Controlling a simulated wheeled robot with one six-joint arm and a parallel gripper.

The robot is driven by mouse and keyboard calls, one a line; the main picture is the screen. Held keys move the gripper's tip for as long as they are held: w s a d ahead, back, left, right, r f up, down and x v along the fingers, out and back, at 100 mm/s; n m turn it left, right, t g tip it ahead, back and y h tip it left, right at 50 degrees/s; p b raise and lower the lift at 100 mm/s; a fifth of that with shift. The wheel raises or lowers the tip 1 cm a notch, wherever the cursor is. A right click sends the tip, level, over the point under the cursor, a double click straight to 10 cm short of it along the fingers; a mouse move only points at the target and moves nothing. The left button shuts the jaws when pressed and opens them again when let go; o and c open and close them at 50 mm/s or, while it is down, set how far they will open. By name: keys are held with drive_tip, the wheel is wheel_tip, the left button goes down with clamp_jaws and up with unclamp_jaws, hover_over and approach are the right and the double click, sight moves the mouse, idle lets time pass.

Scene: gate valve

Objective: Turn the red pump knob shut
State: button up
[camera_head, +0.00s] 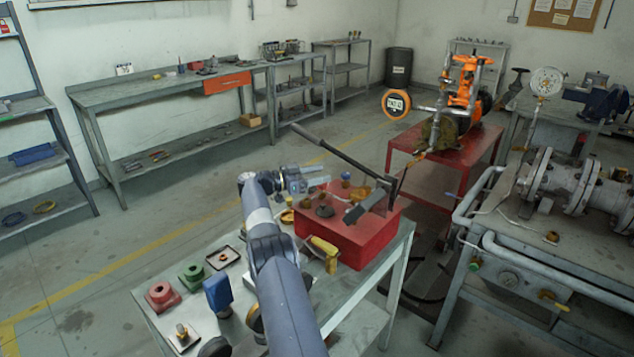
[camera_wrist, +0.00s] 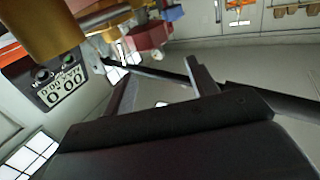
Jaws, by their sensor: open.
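The red pump (camera_head: 350,240) is a red box with a long black lever, standing on the metal table. I cannot tell which of these is the pump knob. My gripper (camera_head: 312,180) is above the box's left back edge, apart from these parts. A blurred brass cylinder (camera_wrist: 42,30) is close at the upper left.
The table also holds a red flanged part (camera_head: 162,295), a green one (camera_head: 193,276), a blue block (camera_head: 218,294) and a small tray (camera_head: 223,257). A pipe bench (camera_head: 560,265) stands to the right. A red stand (camera_head: 450,155) is behind. The floor at left is clear.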

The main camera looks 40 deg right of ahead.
drive_tip(key=shift+r+p, duration=2.3)
drive_tip(key=shift+r, duration=0.8)
